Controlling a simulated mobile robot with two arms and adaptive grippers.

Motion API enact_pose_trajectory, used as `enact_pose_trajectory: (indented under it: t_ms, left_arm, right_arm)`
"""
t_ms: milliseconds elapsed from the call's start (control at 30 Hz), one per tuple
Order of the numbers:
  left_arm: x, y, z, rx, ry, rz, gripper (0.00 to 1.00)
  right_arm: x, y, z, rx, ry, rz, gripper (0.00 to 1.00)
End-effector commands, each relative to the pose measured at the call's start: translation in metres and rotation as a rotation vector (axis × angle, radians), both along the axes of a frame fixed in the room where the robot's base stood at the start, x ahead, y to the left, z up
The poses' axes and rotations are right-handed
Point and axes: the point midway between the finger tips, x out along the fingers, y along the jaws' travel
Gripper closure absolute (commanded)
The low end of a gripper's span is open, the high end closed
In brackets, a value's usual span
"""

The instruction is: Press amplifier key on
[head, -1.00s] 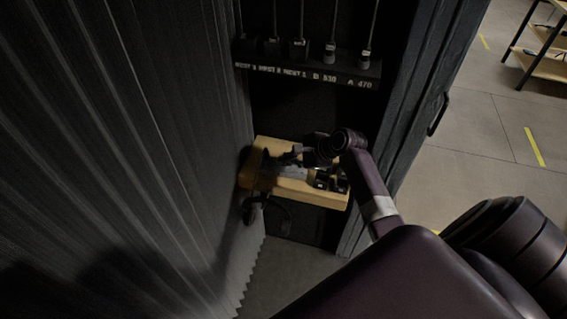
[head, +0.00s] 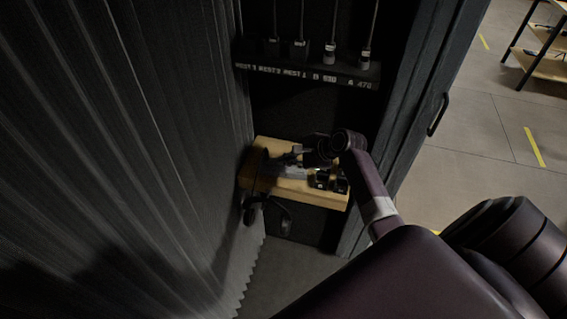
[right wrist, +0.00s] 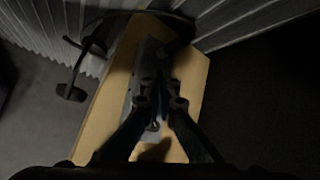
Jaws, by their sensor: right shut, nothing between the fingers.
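A grey flat panel (right wrist: 138,75), which may be the amplifier, lies on a wooden shelf (right wrist: 112,115) in the right wrist view. In the head view the grey panel (head: 290,172) shows partly on the same shelf (head: 318,197). I cannot make out a key on it. My right gripper (right wrist: 160,82) is shut and empty, with its fingertips over the panel. I cannot tell whether they touch it. In the head view my right gripper (head: 283,160) reaches left over the shelf. My left gripper is not in view.
Black parts (head: 328,181) sit at the shelf's right end. A dark curved item (right wrist: 72,92) hangs over its edge. A labelled rack (head: 310,74) with plugs and cables is above. A corrugated wall (head: 120,140) is close on the left.

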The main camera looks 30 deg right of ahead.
Motion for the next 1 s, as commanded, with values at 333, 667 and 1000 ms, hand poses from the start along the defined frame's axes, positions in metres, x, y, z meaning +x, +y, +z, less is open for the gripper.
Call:
enact_pose_trajectory:
  t_ms: [333,667,1000]
  left_arm:
    - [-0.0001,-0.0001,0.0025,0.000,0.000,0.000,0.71]
    - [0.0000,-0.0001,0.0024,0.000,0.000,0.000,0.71]
    - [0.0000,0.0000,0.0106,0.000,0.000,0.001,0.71]
  right_arm:
    - [-0.0001,0.0002,-0.0071,0.001,0.001,0.000,1.00]
    - [-0.0004,0.0002,-0.0086,0.001,0.001,0.000,1.00]
    - [-0.0004,-0.0001,-0.0033,0.001,0.001,0.000,1.00]
